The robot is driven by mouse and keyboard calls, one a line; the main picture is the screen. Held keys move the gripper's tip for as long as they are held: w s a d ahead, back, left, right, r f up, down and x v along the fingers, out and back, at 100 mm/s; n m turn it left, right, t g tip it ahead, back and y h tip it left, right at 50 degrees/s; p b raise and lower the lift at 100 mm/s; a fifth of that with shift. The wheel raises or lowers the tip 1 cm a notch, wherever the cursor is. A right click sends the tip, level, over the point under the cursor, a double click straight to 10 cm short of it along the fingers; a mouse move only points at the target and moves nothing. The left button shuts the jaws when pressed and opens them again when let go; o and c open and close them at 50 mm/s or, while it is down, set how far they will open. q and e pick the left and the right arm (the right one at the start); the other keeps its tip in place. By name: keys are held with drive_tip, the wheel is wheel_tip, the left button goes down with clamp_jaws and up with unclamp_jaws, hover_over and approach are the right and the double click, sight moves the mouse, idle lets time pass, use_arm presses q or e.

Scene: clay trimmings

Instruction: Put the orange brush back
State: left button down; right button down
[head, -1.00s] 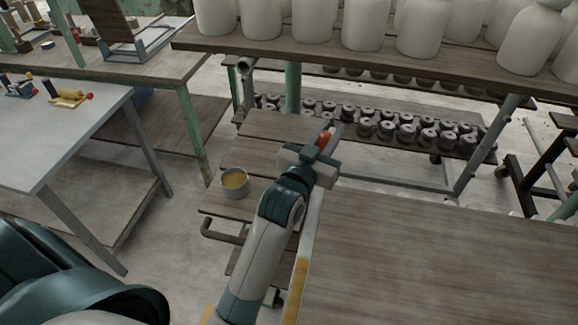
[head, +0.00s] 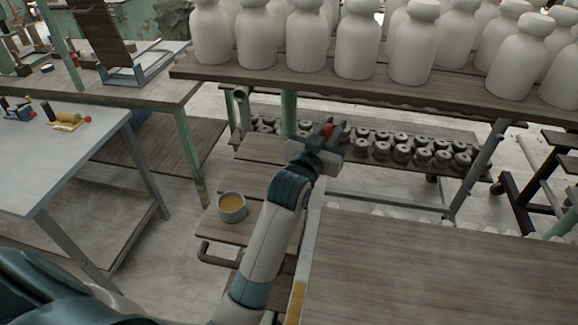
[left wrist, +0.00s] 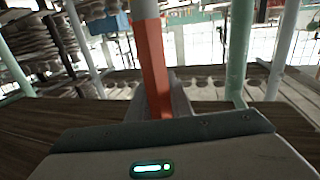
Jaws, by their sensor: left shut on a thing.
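My left gripper (head: 328,138) is shut on the orange brush (head: 327,130), in the middle of the head view. It holds the brush in the air in front of the lower shelf of the rack. In the left wrist view the orange handle (left wrist: 151,65) rises upright from between the fingers, and its upper end is cut off by the picture's edge. My right gripper is not in view.
A metal tin (head: 232,207) with yellowish contents stands on a low wooden cart (head: 262,150). A wooden tabletop (head: 440,270) fills the lower right. A rack shelf (head: 300,82) bears several white jars, with dark spools below. A grey table (head: 60,160) stands at left.

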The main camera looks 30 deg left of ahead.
use_arm(q)
drive_tip(key=s+a+f+p, duration=0.2)
drive_tip(key=a+f, duration=0.4)
drive_tip(key=a, duration=0.4)
drive_tip(key=shift+s+a+p, duration=0.15)
drive_tip(key=shift+a+p, duration=0.1)
drive_tip(key=shift+p, duration=0.3)
drive_tip(key=shift+f, duration=0.2)
wheel_tip(320, 180, down, 4)
drive_tip(key=shift+r+p, duration=0.1)
drive_tip(key=shift+p, duration=0.6)
